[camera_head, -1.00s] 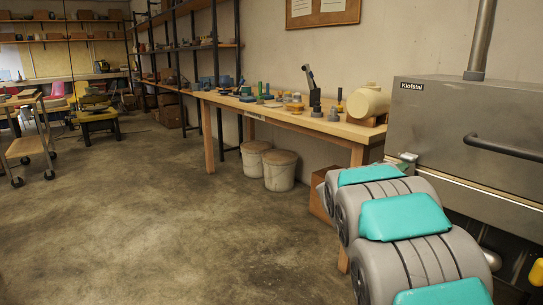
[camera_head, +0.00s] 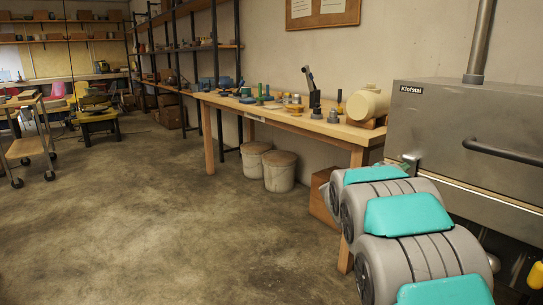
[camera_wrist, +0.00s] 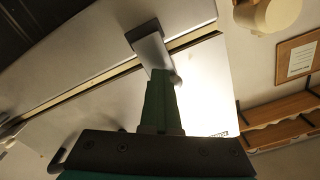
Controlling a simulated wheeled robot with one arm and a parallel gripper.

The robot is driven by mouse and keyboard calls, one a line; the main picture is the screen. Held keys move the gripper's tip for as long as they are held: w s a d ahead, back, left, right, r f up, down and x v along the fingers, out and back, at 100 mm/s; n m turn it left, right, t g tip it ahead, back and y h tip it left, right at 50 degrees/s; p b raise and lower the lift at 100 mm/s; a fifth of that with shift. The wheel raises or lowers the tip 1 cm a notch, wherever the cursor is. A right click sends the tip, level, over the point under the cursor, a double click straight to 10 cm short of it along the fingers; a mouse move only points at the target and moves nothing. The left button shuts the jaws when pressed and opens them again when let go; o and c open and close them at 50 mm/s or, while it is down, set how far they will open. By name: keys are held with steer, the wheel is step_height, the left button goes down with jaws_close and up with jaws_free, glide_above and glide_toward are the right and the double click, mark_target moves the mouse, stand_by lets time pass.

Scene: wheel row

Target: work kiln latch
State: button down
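The kiln (camera_head: 470,125) is a grey metal box at the right of the head view. It also fills the upper left of the wrist view (camera_wrist: 85,60), with a pale seam running diagonally across it. A grey metal latch (camera_wrist: 149,42) stands across this seam. My gripper (camera_wrist: 160,75) has green fingers set close together, with their tips at the lower end of the latch. I cannot tell whether the latch lies between them. In the head view, my arm hides most of the kiln's front left corner.
A wooden workbench (camera_head: 270,112) with tools and a cream cylinder (camera_head: 366,105) stands left of the kiln. Two buckets (camera_head: 279,172) and a brown box (camera_head: 322,195) are under it. A dark handle (camera_head: 505,152) sticks out from the kiln front.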

steer(key=p+v, duration=0.1)
steer(key=v, duration=0.6)
steer(key=shift+f, duration=0.35)
stand_by(0.4)
